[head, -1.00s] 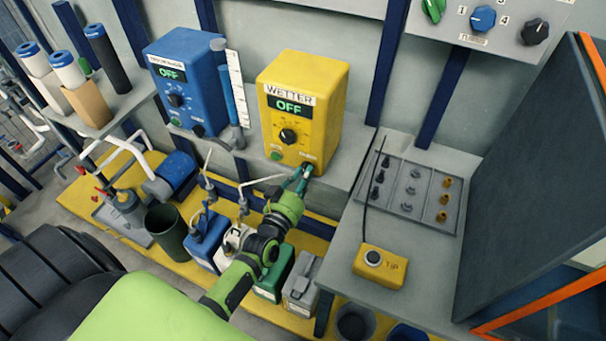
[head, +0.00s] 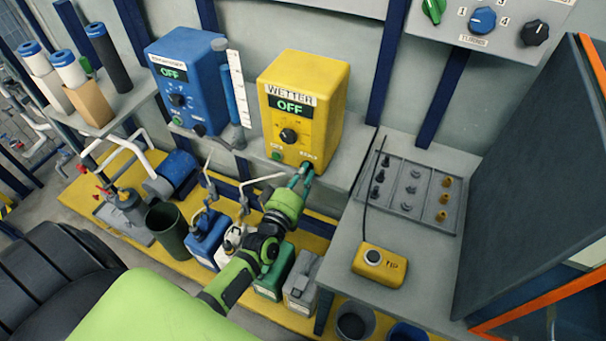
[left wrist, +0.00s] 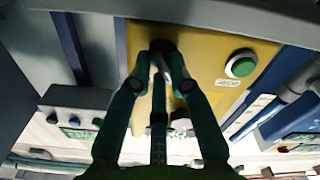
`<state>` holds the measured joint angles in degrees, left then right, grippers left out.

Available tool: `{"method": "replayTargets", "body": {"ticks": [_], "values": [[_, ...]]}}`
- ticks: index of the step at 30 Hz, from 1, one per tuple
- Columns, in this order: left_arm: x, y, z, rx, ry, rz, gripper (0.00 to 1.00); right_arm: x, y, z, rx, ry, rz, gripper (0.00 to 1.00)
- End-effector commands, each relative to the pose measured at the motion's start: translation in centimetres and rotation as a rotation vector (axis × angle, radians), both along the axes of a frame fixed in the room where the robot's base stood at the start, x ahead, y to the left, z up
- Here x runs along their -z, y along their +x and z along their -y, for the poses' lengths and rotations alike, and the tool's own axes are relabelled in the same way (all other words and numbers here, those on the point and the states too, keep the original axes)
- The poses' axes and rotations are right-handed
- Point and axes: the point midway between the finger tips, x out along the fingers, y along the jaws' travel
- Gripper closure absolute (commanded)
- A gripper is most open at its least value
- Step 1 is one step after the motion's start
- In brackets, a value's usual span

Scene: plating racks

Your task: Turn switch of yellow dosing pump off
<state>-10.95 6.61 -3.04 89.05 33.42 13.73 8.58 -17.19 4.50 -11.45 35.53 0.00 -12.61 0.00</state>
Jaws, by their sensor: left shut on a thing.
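The yellow dosing pump (head: 303,100) stands on the grey shelf in the middle of the head view. It is labelled WETTER and its display (head: 291,107) reads OFF in green. A black dial (head: 288,136) is on its front, with a green button (head: 276,155) at lower left. A dark switch (head: 307,165) is at lower right. My left gripper (head: 300,178) is shut on this switch. In the left wrist view the fingers (left wrist: 162,78) close around the dark knob (left wrist: 163,47) on the yellow face, partly hiding it. My right gripper is not in view.
A blue pump (head: 187,85), its display also reading OFF, stands to the left. Canisters (head: 300,283) stand on the yellow platform below. On the right, a grey table (head: 440,262) holds a parts tray (head: 425,220) and a yellow TIP box (head: 380,265). A dark panel stands at far right.

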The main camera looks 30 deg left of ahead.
Motion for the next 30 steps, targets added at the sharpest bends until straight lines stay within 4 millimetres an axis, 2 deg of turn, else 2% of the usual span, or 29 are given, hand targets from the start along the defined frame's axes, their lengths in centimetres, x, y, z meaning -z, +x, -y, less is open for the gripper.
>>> {"method": "replayTargets", "body": {"ticks": [13,14,15,16,26,30], "values": [[0.0,0.0,0.0,0.001,-0.014,-0.001,1.0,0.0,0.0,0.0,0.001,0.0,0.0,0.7],[0.0,0.0,0.0,0.001,-0.014,-0.001,0.76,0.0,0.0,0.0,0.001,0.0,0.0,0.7],[0.0,0.0,0.0,0.001,-0.014,-0.001,0.6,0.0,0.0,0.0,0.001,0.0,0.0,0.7],[0.0,0.0,0.0,0.001,-0.014,-0.001,0.56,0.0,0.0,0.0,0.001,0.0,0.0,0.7],[0.0,-0.1,0.0,0.001,-0.011,0.0,0.56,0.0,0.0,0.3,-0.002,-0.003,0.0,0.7],[0.2,-1.4,0.1,0.0,-0.011,-0.003,0.56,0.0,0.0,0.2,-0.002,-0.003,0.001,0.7]]}}
